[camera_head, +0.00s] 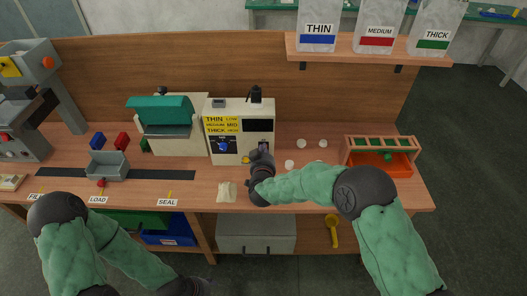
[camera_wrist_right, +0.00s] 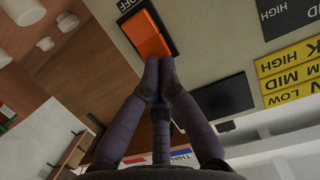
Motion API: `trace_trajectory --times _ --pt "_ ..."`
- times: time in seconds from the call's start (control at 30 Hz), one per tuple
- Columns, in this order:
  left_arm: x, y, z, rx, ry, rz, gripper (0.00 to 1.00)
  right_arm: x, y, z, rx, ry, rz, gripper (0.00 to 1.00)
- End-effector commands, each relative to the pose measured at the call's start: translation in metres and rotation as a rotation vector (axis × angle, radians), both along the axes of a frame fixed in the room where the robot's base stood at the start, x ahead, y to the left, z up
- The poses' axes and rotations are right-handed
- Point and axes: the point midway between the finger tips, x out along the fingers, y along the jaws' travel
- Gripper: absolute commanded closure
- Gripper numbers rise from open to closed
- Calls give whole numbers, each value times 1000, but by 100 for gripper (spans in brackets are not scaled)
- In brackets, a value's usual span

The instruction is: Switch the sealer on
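The sealer (camera_head: 238,120) is a cream box on the bench with a yellow THIN/MEDIUM/THICK chart and a blue knob (camera_head: 223,146) on its front. Its orange rocker switch (camera_wrist_right: 147,37), in a black frame with the word OFF beside one end, shows in the right wrist view. My right gripper (camera_head: 262,153) is at the right side of the sealer's front and hides the switch in the head view. In the wrist view its fingertips (camera_wrist_right: 160,64) are together, empty, at the rocker's near end; they look in contact or nearly so. My left gripper (camera_head: 197,286) is low at the bottom edge, its fingers unclear.
A teal-topped machine (camera_head: 163,118) stands left of the sealer. A cream pouch (camera_head: 227,191) lies in front. White round pieces (camera_head: 301,143) and an orange tray (camera_head: 381,163) in a green-slotted rack are to the right. A shelf (camera_head: 370,47) with bags hangs above.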

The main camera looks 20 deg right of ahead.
Motion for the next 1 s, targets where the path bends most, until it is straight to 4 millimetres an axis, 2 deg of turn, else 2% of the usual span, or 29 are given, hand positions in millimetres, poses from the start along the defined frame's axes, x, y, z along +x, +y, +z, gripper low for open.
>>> trace_trajectory --times 0.27,0.7,1.0 --pt "0 0 0 0 0 0 38 2 -1 -1 0 2 0 100" --pt "0 0 14 0 0 0 38 -31 9 0 0 2 0 100" --pt "0 0 14 0 0 0 38 -42 12 1 1 1 1 100"
